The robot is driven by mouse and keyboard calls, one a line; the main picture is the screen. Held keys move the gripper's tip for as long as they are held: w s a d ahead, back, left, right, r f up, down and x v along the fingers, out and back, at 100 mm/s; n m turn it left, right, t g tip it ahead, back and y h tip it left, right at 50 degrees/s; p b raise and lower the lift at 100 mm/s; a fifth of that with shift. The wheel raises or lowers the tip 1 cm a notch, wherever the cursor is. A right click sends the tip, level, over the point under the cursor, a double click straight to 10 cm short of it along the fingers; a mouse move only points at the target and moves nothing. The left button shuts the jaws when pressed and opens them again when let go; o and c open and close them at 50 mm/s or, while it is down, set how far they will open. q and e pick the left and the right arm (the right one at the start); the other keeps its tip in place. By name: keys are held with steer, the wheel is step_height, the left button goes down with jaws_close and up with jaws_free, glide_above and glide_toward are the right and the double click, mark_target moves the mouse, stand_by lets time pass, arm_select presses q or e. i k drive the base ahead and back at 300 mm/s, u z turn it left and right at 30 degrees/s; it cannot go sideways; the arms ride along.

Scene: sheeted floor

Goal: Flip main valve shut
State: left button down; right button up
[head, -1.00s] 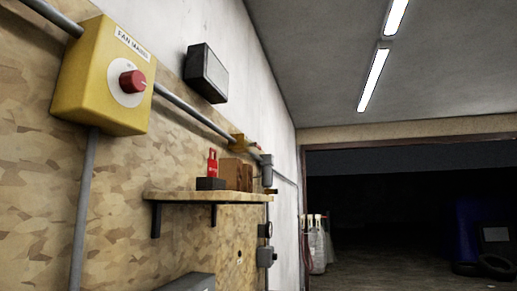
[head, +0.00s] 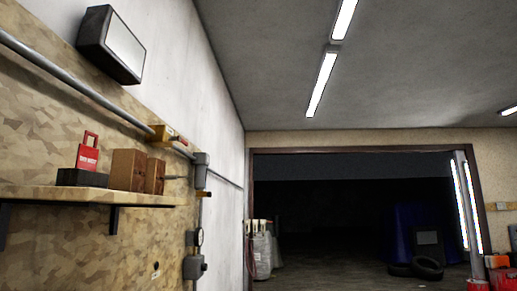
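I cannot pick out the main valve for certain. Neither of my grippers is in view.
A wooden shelf (head: 100,195) juts from the left wall, holding a red tag-like item (head: 87,153) and brown boxes (head: 128,169). A dark lamp (head: 111,44) hangs above. A wide dark doorway (head: 330,215) lies ahead, with tyres (head: 428,267) at its right.

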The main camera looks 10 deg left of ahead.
mark_target(179, 138)
steer(key=z, duration=0.25)
steer(key=i, duration=1.7)
steer(key=u, duration=0.75)
